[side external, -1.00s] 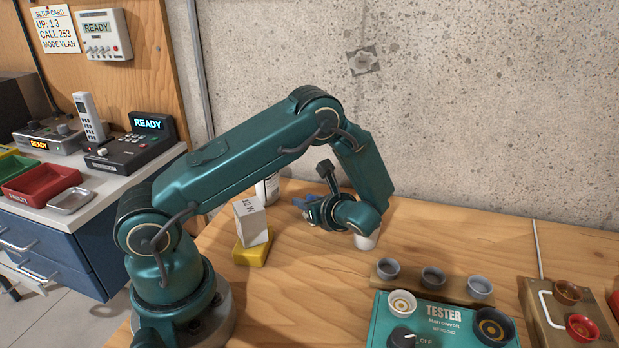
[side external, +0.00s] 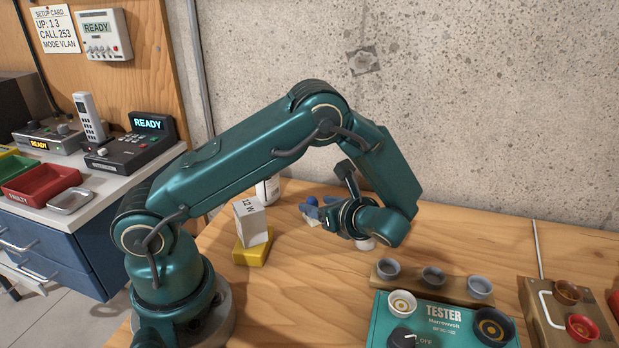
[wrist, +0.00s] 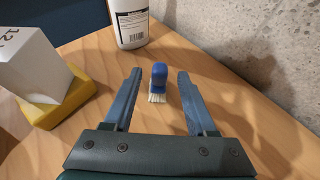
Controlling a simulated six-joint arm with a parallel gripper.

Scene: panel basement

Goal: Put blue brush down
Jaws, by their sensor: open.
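The blue brush (wrist: 158,75) rests on the wooden bench, with its pale bristles towards me in the wrist view. My gripper (wrist: 160,80) is open. In the wrist view its two fingers lie to the left and right of the brush, with gaps on both sides and nothing held. In the side view the brush (side external: 310,209) shows just left of my gripper (side external: 327,214), partly hidden near the fingers.
A small white object (side external: 366,243) is partly hidden under my wrist. The tester (side external: 445,325) and grey cups (side external: 433,275) stand front right.

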